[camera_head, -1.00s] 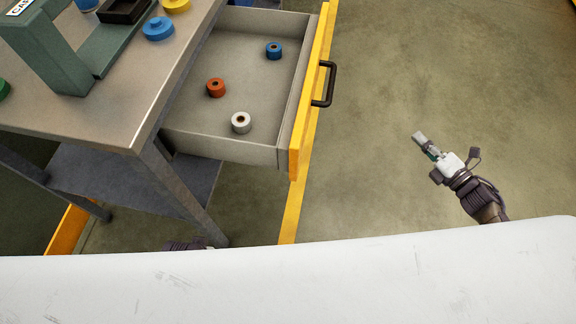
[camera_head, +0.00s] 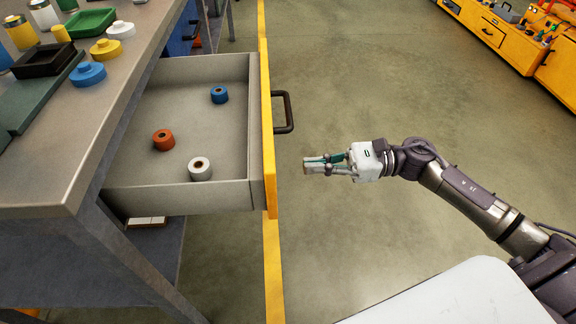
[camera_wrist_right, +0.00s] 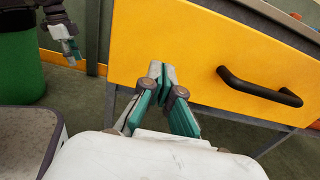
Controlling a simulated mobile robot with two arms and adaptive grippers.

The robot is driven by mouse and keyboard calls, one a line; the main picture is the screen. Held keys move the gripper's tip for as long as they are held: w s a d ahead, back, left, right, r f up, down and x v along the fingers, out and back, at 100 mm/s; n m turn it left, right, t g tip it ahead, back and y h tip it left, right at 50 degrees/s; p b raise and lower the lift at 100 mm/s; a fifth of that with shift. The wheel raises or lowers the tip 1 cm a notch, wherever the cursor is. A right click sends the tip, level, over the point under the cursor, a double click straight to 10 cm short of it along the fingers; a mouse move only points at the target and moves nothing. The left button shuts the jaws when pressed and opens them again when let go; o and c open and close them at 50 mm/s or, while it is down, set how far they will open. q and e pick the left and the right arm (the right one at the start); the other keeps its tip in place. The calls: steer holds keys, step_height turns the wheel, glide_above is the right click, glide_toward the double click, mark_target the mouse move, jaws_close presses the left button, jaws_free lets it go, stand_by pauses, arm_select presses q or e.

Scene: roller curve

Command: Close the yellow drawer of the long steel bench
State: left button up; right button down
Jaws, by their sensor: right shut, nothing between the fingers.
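The yellow drawer (camera_head: 268,150) of the long steel bench (camera_head: 75,165) stands pulled out to the right, its grey tray open to view. Its dark bar handle (camera_head: 289,112) sticks out from the yellow front. My right gripper (camera_head: 306,165) is shut and empty, in front of the drawer's yellow face, nearer to me than the handle. In the right wrist view, its fingertips (camera_wrist_right: 162,72) point at the yellow front, left of the handle (camera_wrist_right: 260,88); I cannot tell whether they touch it. My left gripper (camera_wrist_right: 72,48) shows small at the upper left there; its jaw state is unclear.
An orange roll (camera_head: 163,140), a white roll (camera_head: 200,168) and a blue roll (camera_head: 219,95) lie in the drawer. Coloured parts and trays stand on the benchtop. Yellow cabinets (camera_head: 500,30) stand far right. The floor right of the drawer is clear.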

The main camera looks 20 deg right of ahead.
steer(key=shift+x, duration=2.75)
glide_above(141, 176)
steer(key=s+d, duration=0.2)
steer(key=s, duration=0.3)
steer(key=shift+s, duration=0.2)
steer(key=shift+r, duration=0.25)
